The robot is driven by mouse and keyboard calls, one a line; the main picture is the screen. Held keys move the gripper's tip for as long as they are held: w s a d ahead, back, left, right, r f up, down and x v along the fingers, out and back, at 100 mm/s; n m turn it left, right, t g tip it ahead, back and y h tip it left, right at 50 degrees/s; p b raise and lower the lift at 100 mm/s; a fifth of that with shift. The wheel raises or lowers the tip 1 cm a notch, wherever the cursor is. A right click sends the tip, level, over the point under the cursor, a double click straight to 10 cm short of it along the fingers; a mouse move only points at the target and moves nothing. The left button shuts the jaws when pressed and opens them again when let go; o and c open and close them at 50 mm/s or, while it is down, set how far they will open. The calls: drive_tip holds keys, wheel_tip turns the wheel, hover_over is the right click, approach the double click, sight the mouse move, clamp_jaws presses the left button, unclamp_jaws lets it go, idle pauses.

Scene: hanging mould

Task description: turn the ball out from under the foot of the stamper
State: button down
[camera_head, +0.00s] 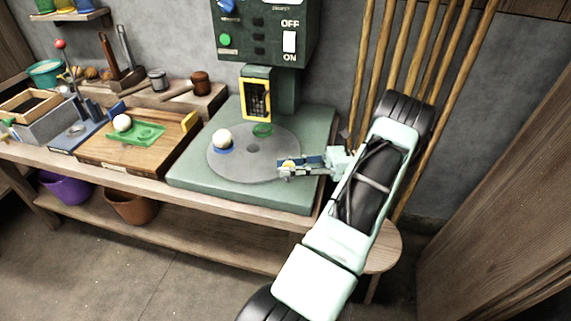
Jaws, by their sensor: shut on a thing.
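The green stamper (287,92) has a grey round turntable (250,168) on its base. A white ball (222,138) sits in a blue ring at the left of the turntable, clear of the foot. A green ring (262,130) lies empty near the stamper's yellow-framed front (257,94); the foot itself is hard to make out. My gripper (288,169) reaches in from the right, low over the turntable's right front edge. It is shut on a small yellowish knob (289,163), mostly hidden by the fingers.
A wooden board (100,160) with a green tray (150,134) and another white ball (122,122) is to the left. Wooden poles (385,60) lean on the wall behind my arm. Purple (68,188) and brown (131,207) pots stand below the bench.

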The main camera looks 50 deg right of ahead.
drive_tip(key=shift+d+r, duration=0.1)
drive_tip(key=shift+d, duration=0.2)
idle(0.4)
drive_tip(key=c, duration=1.7)
unclamp_jaws()
drive_tip(key=shift+s, duration=0.1)
drive_tip(key=shift+o, duration=0.6)
drive_tip(key=v, duration=1.2)
